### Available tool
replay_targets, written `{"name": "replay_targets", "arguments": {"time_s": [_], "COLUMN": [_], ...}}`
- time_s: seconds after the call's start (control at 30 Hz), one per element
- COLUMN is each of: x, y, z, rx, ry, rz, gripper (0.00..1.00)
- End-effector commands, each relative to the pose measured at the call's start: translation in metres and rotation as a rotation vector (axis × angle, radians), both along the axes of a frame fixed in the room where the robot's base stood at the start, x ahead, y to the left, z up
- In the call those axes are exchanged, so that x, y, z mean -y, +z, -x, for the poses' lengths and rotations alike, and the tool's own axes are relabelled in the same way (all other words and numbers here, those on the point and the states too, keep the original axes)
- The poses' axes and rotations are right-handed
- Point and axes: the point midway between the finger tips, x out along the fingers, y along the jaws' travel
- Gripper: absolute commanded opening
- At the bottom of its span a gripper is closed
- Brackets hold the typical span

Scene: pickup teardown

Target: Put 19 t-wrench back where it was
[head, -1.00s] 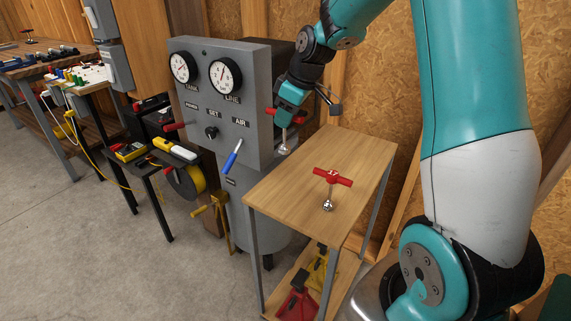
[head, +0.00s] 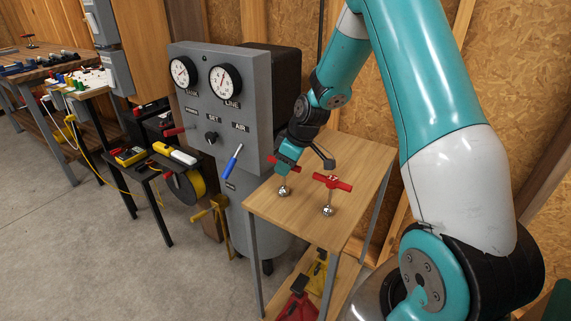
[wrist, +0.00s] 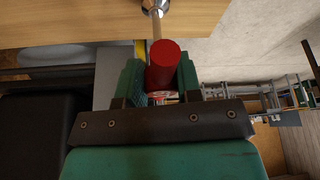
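A red-handled T-wrench (wrist: 165,66) is between the two green fingers of my gripper (wrist: 160,85), which is shut on its handle; I cannot read its number. In the head view my gripper (head: 288,158) is over the left part of the small wooden table (head: 360,160). The held wrench is upright, its chrome socket (head: 284,190) at or just above the tabletop; I cannot tell if it touches. A second red T-wrench, marked 17 (head: 332,182), stands upright to its right.
Red and yellow jack stands (head: 300,300) sit on the lower shelf. The table's right and back parts are clear.

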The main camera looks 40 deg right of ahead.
Motion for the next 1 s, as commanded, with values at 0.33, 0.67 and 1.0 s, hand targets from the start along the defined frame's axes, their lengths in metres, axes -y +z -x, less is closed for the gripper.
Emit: {"name": "replay_targets", "arguments": {"time_s": [0.33, 0.67, 1.0], "x": [0.0, 0.009, 0.022], "y": [0.0, 0.04, 0.1], "z": [0.0, 0.012, 0.033], "rx": [-0.002, 0.005, 0.002], "ry": [-0.001, -0.003, -0.002], "rz": [-0.001, 0.002, 0.002], "gripper": [0.56, 0.56, 0.56]}}
